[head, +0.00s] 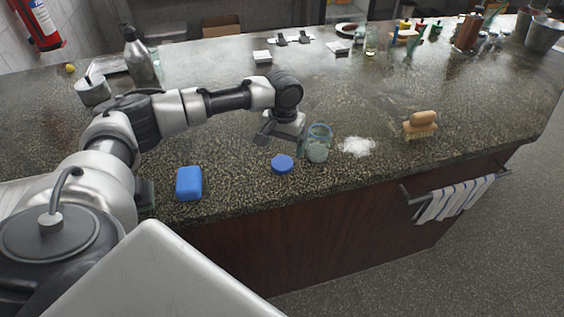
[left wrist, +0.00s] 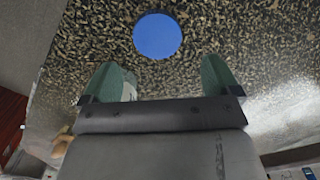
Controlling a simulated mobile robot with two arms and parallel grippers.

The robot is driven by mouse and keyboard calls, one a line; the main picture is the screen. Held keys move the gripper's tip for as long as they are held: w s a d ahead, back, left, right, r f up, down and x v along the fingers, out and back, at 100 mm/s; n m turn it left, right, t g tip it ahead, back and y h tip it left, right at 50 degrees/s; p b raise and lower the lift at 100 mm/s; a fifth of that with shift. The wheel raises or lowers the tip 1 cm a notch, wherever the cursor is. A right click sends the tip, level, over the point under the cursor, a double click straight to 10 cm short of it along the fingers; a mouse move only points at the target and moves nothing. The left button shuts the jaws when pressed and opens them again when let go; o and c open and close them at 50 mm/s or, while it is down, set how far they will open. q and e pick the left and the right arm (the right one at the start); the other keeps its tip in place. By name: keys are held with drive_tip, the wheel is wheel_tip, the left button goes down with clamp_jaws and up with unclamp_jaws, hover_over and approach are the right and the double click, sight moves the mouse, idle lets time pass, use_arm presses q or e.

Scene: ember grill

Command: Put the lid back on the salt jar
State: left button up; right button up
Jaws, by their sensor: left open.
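The round blue lid (head: 282,164) lies flat on the dark speckled counter near its front edge. It also shows in the left wrist view (left wrist: 157,35), just beyond the fingertips and apart from them. The salt jar (head: 317,152), clear greenish glass with pale contents, appears upright and uncovered just right of the lid. My left gripper (head: 281,139) is over the counter behind the lid and close to the jar's left side. In the left wrist view its fingers (left wrist: 160,75) are wide apart with nothing between them. My right gripper is not in view.
Spilled white salt (head: 357,146) lies right of the jar, and a wooden brush (head: 420,126) farther right. A blue block (head: 189,183) sits left of the lid near the front edge. A striped towel (head: 455,199) hangs on a rail. The counter between block and lid is clear.

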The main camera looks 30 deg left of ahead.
sight(283, 161)
use_arm(q)
drive_tip(key=shift+f, duration=0.1)
drive_tip(key=shift+s+f, duration=0.1)
drive_tip(key=shift+f, duration=0.25)
drive_tip(key=f, duration=0.1)
drive_tip(key=f+p, duration=0.1)
drive_tip(key=f, duration=0.1)
drive_tip(key=shift+s+d+f, duration=0.15)
drive_tip(key=shift+s+f, duration=0.05)
drive_tip(key=shift+f, duration=0.5)
drive_tip(key=c, duration=1)
